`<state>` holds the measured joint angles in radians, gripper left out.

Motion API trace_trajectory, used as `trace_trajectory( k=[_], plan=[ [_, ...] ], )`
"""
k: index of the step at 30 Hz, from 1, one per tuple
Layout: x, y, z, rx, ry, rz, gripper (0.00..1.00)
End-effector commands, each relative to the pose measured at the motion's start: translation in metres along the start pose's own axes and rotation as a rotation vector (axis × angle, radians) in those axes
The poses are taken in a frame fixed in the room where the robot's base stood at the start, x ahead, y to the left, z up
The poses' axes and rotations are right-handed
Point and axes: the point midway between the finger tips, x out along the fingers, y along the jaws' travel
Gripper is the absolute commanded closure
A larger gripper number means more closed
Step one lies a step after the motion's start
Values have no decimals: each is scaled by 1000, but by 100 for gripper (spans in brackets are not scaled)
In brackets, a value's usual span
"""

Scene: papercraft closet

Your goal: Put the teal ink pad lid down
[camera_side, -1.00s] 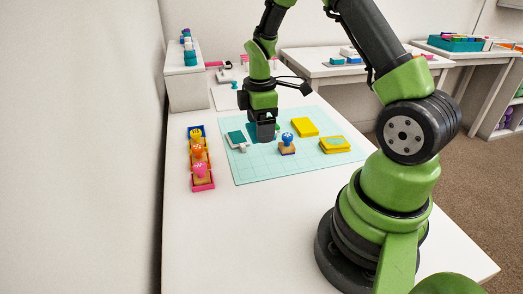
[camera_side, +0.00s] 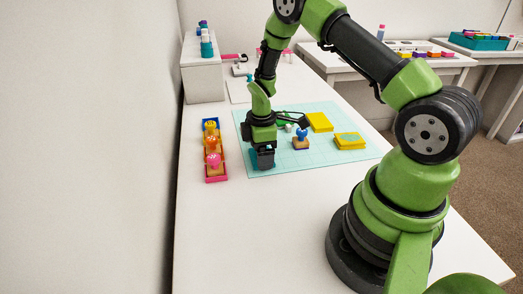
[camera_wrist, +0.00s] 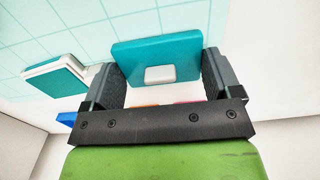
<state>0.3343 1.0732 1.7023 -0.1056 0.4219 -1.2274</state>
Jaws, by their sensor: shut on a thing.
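My gripper (camera_side: 262,163) is low at the left front part of the pale teal cutting mat (camera_side: 275,170). In the wrist view my gripper (camera_wrist: 162,76) has its two fingers on either side of the teal ink pad lid (camera_wrist: 158,46), shut on it. A small light-grey block shows on the lid's near side. The ink pad (camera_wrist: 55,78), teal on a white base, lies left of the left finger in the wrist view. In the side view my gripper mostly hides lid and pad; only a bit of teal shows beside the fingers. I cannot tell whether the lid touches the mat.
A blue-topped stamp (camera_side: 302,140) stands on the mat to the right. A narrow tray (camera_side: 215,171) of stamps stands left of the mat. The table front is clear.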

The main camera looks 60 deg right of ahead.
Motion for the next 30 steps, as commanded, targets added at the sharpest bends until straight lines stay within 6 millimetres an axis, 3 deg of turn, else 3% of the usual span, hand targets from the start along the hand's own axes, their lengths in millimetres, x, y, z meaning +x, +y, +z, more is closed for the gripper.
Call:
trace_trajectory(
  k=[6, 7, 9, 20, 30],
  plan=[
    [2, 0, 0, 0, 0, -1, 42],
    [3, 0, 0, 0, 0, 0, 14],
    [2, 0, 0, 0, 0, 0, 5],
    [-6, 0, 0, -1, 1, 2, 5],
    [-76, 1, 0, -1, 3, 7, 5]
  ],
)
